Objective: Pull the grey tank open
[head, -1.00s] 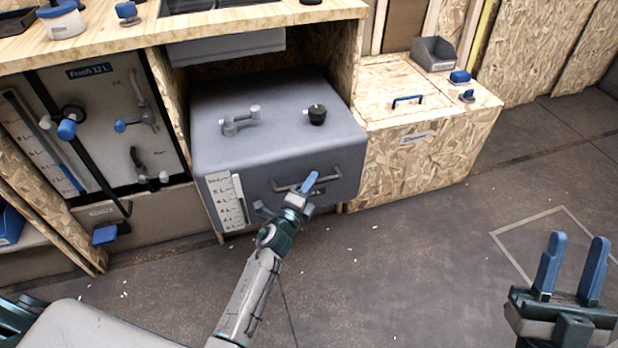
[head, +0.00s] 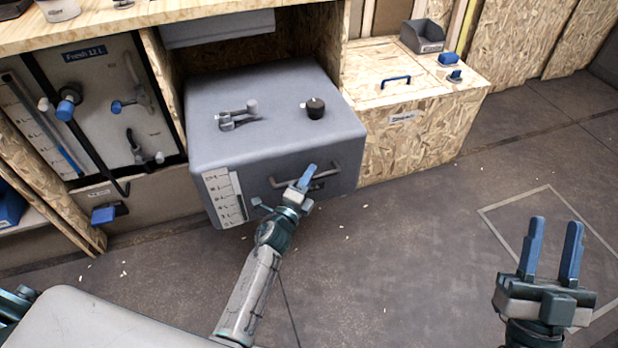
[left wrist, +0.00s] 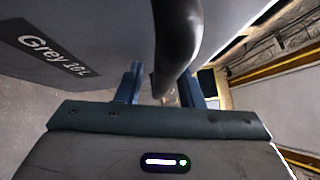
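The grey tank (head: 240,158) is a big box sticking out of its bay, with a level scale on its front left. Its dark handle (head: 332,176) is a bar on the front face. My left gripper (head: 308,180) is at this handle. My right gripper (head: 548,250) is open and empty, above the floor at the right.
The wooden cabinet (head: 345,50) surrounds the bay. A wooden box (head: 425,140) with a blue handle stands right of the tank. A fresh-water panel (head: 105,100) with valves is at the left. The floor (head: 400,235) before the tank is open, with small pale bits on it.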

